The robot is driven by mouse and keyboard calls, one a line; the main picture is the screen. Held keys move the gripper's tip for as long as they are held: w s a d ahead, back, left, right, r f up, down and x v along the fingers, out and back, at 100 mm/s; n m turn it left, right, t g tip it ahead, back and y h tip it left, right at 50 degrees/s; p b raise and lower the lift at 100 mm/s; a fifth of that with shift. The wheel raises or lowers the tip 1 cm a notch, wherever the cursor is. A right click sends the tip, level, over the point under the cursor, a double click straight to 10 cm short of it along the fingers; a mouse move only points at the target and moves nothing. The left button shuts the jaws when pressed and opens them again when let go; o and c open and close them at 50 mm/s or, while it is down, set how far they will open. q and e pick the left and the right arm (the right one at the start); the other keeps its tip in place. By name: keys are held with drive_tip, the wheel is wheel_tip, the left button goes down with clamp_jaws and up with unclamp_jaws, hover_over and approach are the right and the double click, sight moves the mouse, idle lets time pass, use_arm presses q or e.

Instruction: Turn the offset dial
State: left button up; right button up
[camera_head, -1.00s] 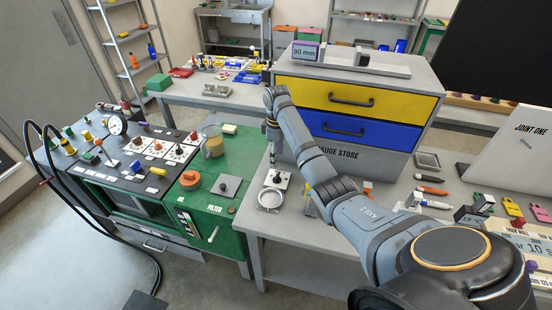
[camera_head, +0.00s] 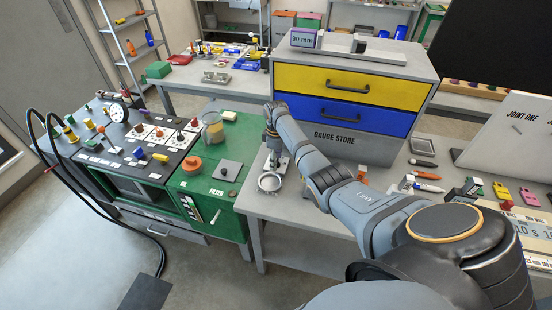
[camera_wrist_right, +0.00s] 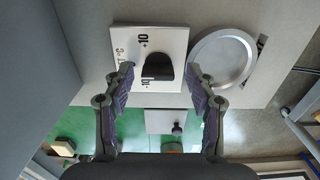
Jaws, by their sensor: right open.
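The offset dial is a black knob (camera_wrist_right: 157,67) on a white plate (camera_wrist_right: 127,47) marked +10, -10 and °C, seen in the right wrist view. In the head view its plate (camera_head: 283,165) lies on the grey bench, partly hidden by my right gripper (camera_head: 273,150). In the right wrist view my right gripper (camera_wrist_right: 161,80) is open, with one finger to each side of the knob. Gaps show between the fingers and the knob, and I cannot tell its exact height above the plate. My left gripper is not in view.
A round metal ring dish (camera_head: 270,182) lies beside the dial; it also shows in the right wrist view (camera_wrist_right: 223,58). The gauge store (camera_head: 345,138) stands behind my arm. A green filter cabinet (camera_head: 222,205) and a black control panel (camera_head: 130,142) are to the left.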

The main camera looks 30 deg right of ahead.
drive_tip(key=shift+w+d, duration=0.1)
drive_tip(key=shift+c, duration=0.6)
drive_tip(key=c, duration=1)
drive_tip(key=shift+c, duration=0.2)
drive_tip(key=shift+m+p, duration=0.3)
drive_tip(key=shift+r+m+p, duration=0.15)
drive_tip(key=shift+m+p, duration=0.5)
drive_tip(key=shift+m, duration=0.35)
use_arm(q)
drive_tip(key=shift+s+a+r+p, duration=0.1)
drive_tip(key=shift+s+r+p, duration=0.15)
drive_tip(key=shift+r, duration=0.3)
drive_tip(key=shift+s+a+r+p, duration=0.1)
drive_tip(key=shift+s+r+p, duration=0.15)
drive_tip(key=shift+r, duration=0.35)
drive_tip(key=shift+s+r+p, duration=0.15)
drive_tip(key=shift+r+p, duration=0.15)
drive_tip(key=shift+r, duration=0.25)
use_arm(e)
drive_tip(key=shift+w+m, duration=0.1)
drive_tip(key=shift+m, duration=1.6)
